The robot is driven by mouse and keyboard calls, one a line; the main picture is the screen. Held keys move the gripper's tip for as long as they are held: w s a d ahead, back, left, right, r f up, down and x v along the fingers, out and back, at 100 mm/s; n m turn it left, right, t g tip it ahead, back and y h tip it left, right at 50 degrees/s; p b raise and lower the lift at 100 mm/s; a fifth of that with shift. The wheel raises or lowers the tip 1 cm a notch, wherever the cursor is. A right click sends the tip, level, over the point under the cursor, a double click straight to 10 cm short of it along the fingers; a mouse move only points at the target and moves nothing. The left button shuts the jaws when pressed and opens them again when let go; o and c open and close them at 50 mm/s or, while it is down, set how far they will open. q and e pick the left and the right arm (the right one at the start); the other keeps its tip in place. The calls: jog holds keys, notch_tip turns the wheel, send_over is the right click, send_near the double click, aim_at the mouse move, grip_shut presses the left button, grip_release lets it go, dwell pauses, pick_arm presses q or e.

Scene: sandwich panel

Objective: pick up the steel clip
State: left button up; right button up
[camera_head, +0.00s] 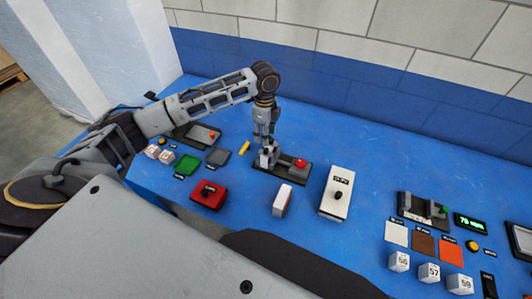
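A light-grey metal piece (267,156), which looks like the steel clip, stands on the left part of a dark base plate (283,176) near the middle of the table. My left gripper (265,143) points straight down right over this piece, at or touching its top. The fingers and the piece overlap at this small size, so I cannot tell whether the fingers are open or shut on it. My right gripper is not in view.
The dark base also carries a red button (300,163). A yellow piece (244,148) and green pad (187,165) lie left. Numbered cubes (429,272) stand right.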

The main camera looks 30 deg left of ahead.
aim_at(266, 149)
pick_arm(q)
jog(key=shift+f, duration=1.5)
jog(key=shift+f, duration=0.1)
jog(key=shift+d+f+p, duration=0.2)
jog(key=shift+f+p, duration=0.4)
jog(key=shift+f, duration=1.9)
grip_shut()
